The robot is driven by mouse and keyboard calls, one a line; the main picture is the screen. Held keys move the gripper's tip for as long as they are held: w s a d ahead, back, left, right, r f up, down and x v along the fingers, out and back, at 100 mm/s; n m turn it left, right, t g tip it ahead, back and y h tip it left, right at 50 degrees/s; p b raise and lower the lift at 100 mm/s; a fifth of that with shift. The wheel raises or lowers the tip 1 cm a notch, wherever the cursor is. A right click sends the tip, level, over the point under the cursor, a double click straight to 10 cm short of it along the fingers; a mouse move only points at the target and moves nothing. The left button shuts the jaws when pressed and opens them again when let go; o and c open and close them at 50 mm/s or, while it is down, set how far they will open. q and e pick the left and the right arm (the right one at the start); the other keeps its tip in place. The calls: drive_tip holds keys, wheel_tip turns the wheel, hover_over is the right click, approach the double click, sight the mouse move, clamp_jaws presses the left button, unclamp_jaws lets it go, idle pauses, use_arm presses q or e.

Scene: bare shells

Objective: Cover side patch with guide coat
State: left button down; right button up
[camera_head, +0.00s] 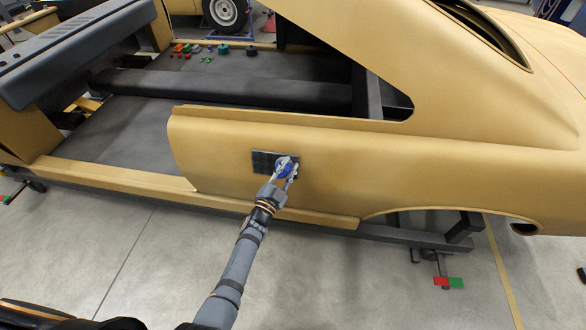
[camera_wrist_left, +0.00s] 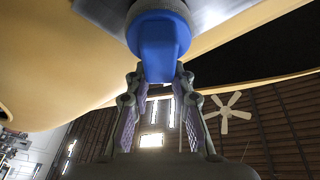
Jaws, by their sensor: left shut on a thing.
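The side patch (camera_head: 263,157) is a dark grey rectangle on the tan rear side panel of the car shell; its right part is hidden behind my gripper. My left gripper (camera_head: 286,170) is at the right part of the patch. It is shut on a blue-handled applicator (camera_wrist_left: 158,45), which also shows in the head view (camera_head: 282,168). In the left wrist view the two fingers (camera_wrist_left: 158,78) clasp the handle from both sides. The applicator's round dark head lies over the grey patch (camera_wrist_left: 212,10) and appears to touch it. My right gripper is not in view.
The tan car shell (camera_head: 430,160) stands on a dark frame (camera_head: 390,235) with low feet. Several small coloured items (camera_head: 205,50) lie on the shell's floor, well behind the panel. The concrete floor (camera_head: 350,285) in front is mostly clear.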

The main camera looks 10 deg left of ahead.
use_arm(q)
drive_tip(key=shift+a, duration=2.85)
drive_tip(key=shift+s+r+p, duration=0.2)
drive_tip(key=shift+s+p, duration=0.45)
drive_tip(key=shift+s, duration=0.3)
drive_tip(key=shift+s+r+p, duration=0.2)
drive_tip(key=shift+s+p, duration=0.4)
drive_tip(key=shift+s, duration=0.35)
drive_tip(key=shift+s+r+p, duration=0.2)
drive_tip(key=shift+s+p, duration=0.45)
drive_tip(key=shift+s, duration=0.3)
drive_tip(key=s, duration=0.1)
drive_tip(key=s+p, duration=0.1)
drive_tip(key=s, duration=0.1)
drive_tip(key=shift+a+r, duration=0.1)
drive_tip(key=shift+r, duration=0.2)
drive_tip(key=shift+w, duration=0.1)
